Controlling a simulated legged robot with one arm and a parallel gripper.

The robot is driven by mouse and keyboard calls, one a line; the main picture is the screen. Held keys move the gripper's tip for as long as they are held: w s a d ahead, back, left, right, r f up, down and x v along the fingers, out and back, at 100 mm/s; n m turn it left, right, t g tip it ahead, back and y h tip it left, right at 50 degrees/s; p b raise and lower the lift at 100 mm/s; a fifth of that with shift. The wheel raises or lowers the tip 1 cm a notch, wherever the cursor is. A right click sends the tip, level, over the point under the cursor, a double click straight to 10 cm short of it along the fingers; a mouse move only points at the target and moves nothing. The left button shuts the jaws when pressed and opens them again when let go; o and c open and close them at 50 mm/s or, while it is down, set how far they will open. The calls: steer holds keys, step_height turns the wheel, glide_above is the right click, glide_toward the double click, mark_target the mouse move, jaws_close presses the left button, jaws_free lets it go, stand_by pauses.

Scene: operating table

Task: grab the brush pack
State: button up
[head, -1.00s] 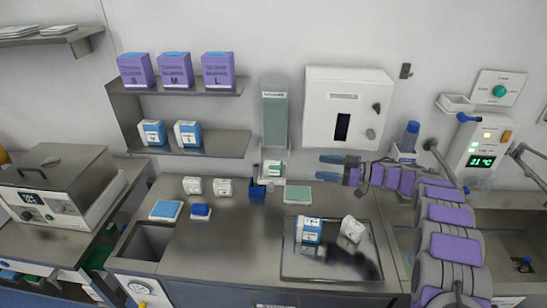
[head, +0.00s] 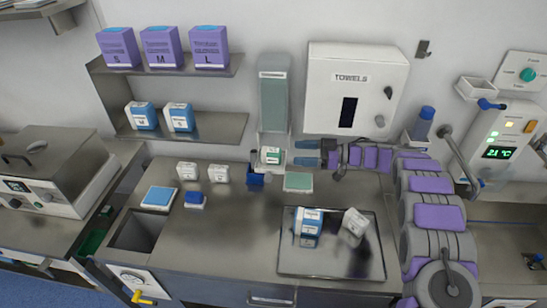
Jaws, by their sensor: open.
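A small white and green pack (head: 270,156), which looks like the brush pack, sits in the open bottom of the tall wall dispenser (head: 273,100). My gripper (head: 297,152) comes in from the right with its blue fingers pointing left. The fingers are apart, one above the other in the picture. Their tips are close to the right side of the pack. I cannot tell whether they touch it or the dispenser edge. Nothing shows between the fingers.
A blue container (head: 256,179) stands below the dispenser, and a green-topped pad (head: 298,182) lies below my gripper. A metal tray (head: 345,263) holds two packs. The white towel box (head: 355,90) hangs above my arm. Counter is free left of the tray.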

mark_target(271, 153)
steer(key=a, duration=0.5)
steer(key=shift+a+f+b, duration=0.15)
steer(key=shift+a+b, duration=0.2)
steer(key=a, duration=0.2)
steer(key=a+b, duration=0.1)
steer(key=a, duration=0.1)
steer(key=shift+s+f, duration=0.15)
steer(key=shift+s, duration=0.05)
steer(key=shift+a, duration=0.45)
steer(key=shift+c, duration=0.8)
steer(key=shift+d, duration=0.35)
steer(key=c, duration=0.6)
steer(key=shift+a, duration=0.1)
steer(key=shift+c, duration=1.4)
steer(key=shift+a, duration=0.15)
